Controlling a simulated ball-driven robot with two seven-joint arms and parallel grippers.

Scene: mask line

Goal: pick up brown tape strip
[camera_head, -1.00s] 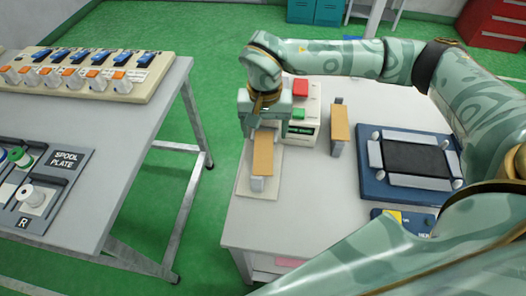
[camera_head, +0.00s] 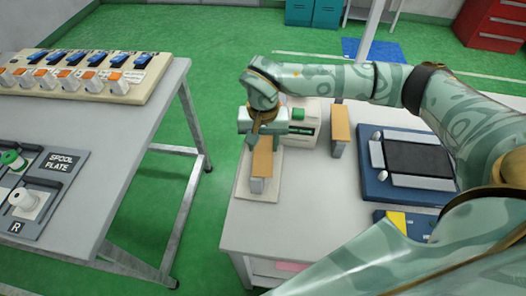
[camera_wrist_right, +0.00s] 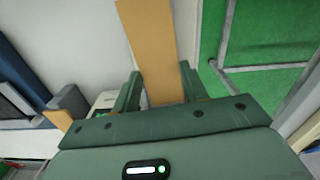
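A brown tape strip (camera_head: 262,160) lies on a small grey stand on a beige plate, at the left of the right-hand table. My right gripper (camera_head: 257,142) is at the far end of this strip, pointing down. In the right wrist view the strip (camera_wrist_right: 150,45) runs between the two green fingers (camera_wrist_right: 160,90), which look spread on either side of it. Whether a finger touches it is hard to tell. A second brown strip (camera_head: 340,124) stands on a like stand further right. My left gripper is not in view.
A white machine with a green button (camera_head: 302,128) stands just behind the gripper. A blue tray with a dark pad (camera_head: 376,185) is at the right. A separate table with switches (camera_head: 85,75) and spools stands left, across a gap of green floor.

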